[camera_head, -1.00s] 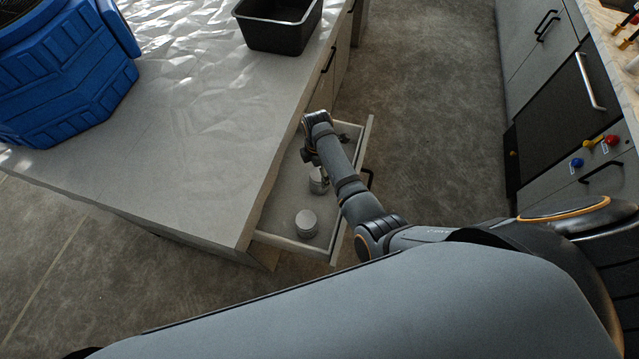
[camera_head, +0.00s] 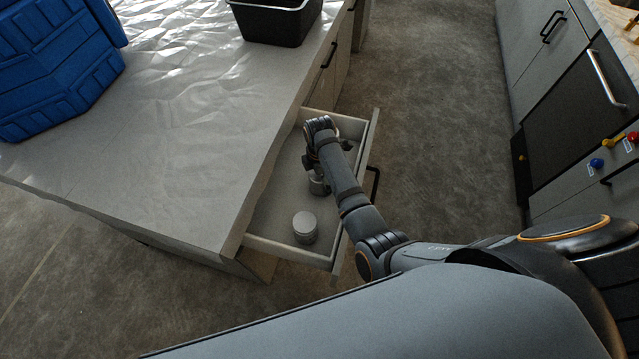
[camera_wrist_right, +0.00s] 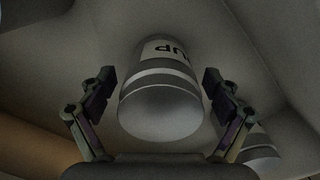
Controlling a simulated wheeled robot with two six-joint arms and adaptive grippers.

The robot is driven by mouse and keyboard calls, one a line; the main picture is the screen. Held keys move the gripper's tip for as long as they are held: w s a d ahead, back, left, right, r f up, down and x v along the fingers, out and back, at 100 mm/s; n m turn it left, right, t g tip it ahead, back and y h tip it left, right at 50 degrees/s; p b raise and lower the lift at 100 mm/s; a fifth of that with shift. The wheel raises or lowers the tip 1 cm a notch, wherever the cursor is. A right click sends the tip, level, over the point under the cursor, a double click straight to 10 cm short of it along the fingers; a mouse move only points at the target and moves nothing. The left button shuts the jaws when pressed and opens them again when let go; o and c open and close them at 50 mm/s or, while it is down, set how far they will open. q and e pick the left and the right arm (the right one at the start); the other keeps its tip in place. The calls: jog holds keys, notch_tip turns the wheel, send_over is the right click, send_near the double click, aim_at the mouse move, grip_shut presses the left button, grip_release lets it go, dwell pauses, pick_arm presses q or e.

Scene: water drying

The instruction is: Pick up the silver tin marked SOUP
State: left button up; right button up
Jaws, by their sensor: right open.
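A silver tin (camera_wrist_right: 162,100) stands between the open fingers of my right gripper (camera_wrist_right: 158,82) in the right wrist view. Its pale label shows dark letters ending in "UP"; the rest is out of sight. In the head view this tin (camera_head: 317,187) is in the open drawer, partly hidden by my right wrist. The right gripper (camera_head: 313,165) is above and beside it, its fingertips mostly hidden. I cannot tell whether a finger touches the tin. My left gripper is not in view.
A second silver tin (camera_head: 305,228) stands nearer in the drawer (camera_head: 275,213); it also shows in the right wrist view (camera_wrist_right: 258,150). The drawer walls surround both. The counter (camera_head: 200,130) above holds a black bin (camera_head: 275,22) and a blue crate (camera_head: 60,75).

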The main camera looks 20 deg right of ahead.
jog(key=shift+r, duration=0.1)
jog(key=c, duration=1.7)
jog(key=shift+o, duration=0.2)
jog(key=shift+r, duration=0.1)
